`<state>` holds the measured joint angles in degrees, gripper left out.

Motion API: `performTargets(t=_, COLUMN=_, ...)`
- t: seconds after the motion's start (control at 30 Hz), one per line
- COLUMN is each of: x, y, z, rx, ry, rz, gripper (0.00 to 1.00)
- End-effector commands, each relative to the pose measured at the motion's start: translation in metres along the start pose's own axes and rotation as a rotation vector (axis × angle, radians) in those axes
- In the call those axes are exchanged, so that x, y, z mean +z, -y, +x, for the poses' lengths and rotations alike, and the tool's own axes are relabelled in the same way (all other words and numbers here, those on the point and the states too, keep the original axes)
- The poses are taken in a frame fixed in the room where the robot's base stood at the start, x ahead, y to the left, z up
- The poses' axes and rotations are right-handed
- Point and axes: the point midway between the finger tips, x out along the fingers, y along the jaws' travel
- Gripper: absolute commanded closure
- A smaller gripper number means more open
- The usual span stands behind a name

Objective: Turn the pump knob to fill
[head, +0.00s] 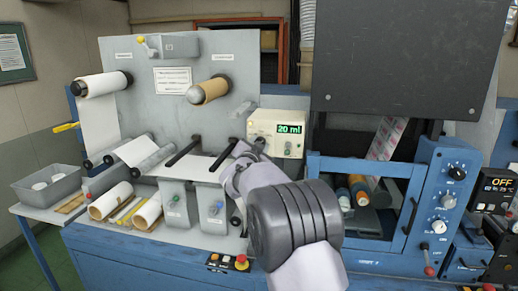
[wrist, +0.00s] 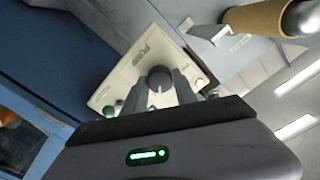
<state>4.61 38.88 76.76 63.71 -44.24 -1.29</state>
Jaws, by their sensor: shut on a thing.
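The pump is a cream box (head: 292,148) with a green display (head: 289,128) reading "20 ml", mounted beside the grey panel in the head view. Its tilted cream face (wrist: 121,83) shows in the wrist view, with green buttons at its lower left. The round dark grey pump knob (wrist: 159,77) has a pale pointer line and sits between my fingers. My gripper (wrist: 160,92) is shut on the knob, one finger on each side. In the head view my gripper (head: 246,150) reaches the pump's left side, and my wrist covers part of the area below.
Paper rolls (head: 103,85) sit on spindles on the grey panel at left. Dark guide bars (head: 184,152) stick out left of the pump. A blue machine frame (head: 415,168) stands right.

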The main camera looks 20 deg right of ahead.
Motion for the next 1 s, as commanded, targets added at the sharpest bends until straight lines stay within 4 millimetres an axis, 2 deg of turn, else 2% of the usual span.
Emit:
performTargets(t=0.4, x=-0.001, y=0.001, z=0.000, rx=0.000, ry=-0.001, rz=0.008, gripper=1.00)
performTargets(t=0.43, x=-0.001, y=0.001, z=0.000, rx=0.000, ry=-0.001, rz=0.008, gripper=0.62)
performTargets(t=0.53, x=-0.001, y=0.000, z=0.000, rx=0.000, ry=-0.001, rz=0.007, gripper=0.45)
performTargets(t=0.87, x=0.000, y=0.000, z=-0.002, rx=0.000, ry=0.000, rz=0.006, gripper=0.45)
performTargets(t=1.0, x=0.000, y=0.000, z=-0.025, rx=-0.001, ry=0.000, rz=0.005, gripper=0.45)
